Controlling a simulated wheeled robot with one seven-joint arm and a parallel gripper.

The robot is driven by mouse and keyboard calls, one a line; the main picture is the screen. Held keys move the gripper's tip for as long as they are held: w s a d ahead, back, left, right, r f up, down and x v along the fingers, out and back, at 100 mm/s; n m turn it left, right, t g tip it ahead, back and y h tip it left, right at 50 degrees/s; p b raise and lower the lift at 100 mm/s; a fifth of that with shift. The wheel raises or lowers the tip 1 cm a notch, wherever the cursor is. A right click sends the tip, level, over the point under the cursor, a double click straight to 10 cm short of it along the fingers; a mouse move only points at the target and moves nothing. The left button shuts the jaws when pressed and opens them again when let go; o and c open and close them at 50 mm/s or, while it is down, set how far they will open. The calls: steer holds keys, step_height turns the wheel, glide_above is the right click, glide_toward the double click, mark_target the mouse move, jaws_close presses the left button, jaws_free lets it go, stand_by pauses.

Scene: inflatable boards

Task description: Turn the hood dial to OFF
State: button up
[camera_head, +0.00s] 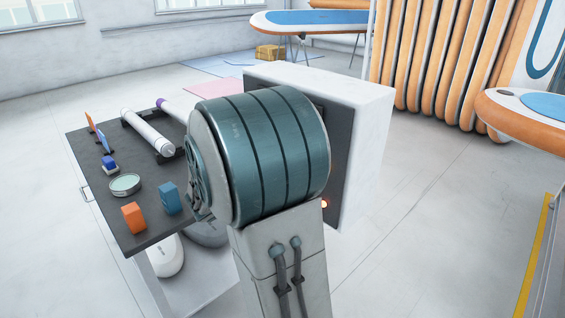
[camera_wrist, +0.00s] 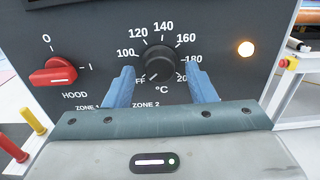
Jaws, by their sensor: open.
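In the wrist view a dark control panel (camera_wrist: 215,30) fills the background. A black round dial (camera_wrist: 160,62) sits between the marks 100 to 200, with °C below it. A pale mark on its lower left side seems to point toward the partly covered OFF label. A red knob (camera_wrist: 52,76) stands left, above the word HOOD, with 0 above and I to its right; its white line lies nearly level. My gripper (camera_wrist: 163,85) is open, blue fingers on either side of the black dial; contact cannot be told. In the head view my arm hides the gripper and both knobs.
An orange lamp (camera_wrist: 246,48) glows on the panel's right. In the head view the white cabinet (camera_head: 365,105) stands behind my arm. A dark-topped bench (camera_head: 150,232) to the left holds rollers, blocks and a round tin. Open floor lies right, before a paddle board (camera_head: 545,125).

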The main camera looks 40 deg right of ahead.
steer(key=s+a, duration=0.1)
steer(key=a, duration=1.2)
steer(key=shift+a+b, duration=0.35)
steer(key=shift+a, duration=0.05)
steer(key=shift+s, duration=0.1)
steer(key=s+a+f+m+g+y+p, duration=0.25)
steer(key=s+f+m+y, duration=0.35)
steer(key=s+m+y, duration=0.45)
steer(key=s+a+m+t+y+p, duration=0.1)
steer(key=a+m+t+y+p, duration=0.1)
steer(key=a+m+t+y, duration=0.2)
steer(key=a+r+m+y, duration=0.1)
steer(key=a+m+y, duration=0.2)
steer(key=a+m, duration=0.1)
steer(key=shift+s+a+m, duration=0.3)
steer(key=shift+a+m, duration=0.05)
steer(key=shift+a, duration=0.5)
steer(key=shift+y, duration=0.25)
